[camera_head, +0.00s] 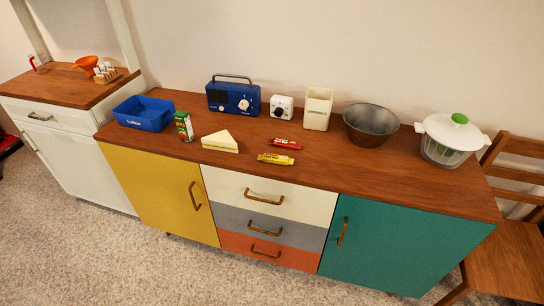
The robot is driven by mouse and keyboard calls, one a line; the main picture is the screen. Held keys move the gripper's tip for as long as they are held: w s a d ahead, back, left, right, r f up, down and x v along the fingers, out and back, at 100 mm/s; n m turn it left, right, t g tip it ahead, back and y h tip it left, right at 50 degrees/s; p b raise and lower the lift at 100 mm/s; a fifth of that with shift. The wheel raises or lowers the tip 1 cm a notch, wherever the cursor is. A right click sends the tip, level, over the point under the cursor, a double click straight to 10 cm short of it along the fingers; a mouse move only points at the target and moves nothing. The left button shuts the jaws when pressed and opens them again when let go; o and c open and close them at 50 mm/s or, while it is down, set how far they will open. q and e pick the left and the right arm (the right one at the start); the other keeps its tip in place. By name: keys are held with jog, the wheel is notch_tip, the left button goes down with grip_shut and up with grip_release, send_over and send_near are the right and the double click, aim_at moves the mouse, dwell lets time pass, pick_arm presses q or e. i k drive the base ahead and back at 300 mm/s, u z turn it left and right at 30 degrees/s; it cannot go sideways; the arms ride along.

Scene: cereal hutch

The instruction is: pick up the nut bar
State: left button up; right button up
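Two small wrapped bars lie flat on the wooden top of the long sideboard (330,160), near its middle. One is a yellow bar (275,159), close to the front edge above the white drawer. The other is a red bar (285,143), just behind it and slightly right. The two are apart. The print on both is too small to read surely, so I cannot tell by label which is the nut bar. Neither of my grippers is in view.
A sandwich wedge (220,142), a green carton (184,126) and a blue bin (144,113) stand left of the bars. Behind are a blue radio (233,97), white timer (282,107) and cream canister (318,109). A metal bowl (369,124) and salad spinner (450,138) stand right. The front right top is clear.

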aim_at(284, 144)
jog(key=u, duration=0.5)
jog(key=i, duration=1)
jog(key=z, duration=0.45)
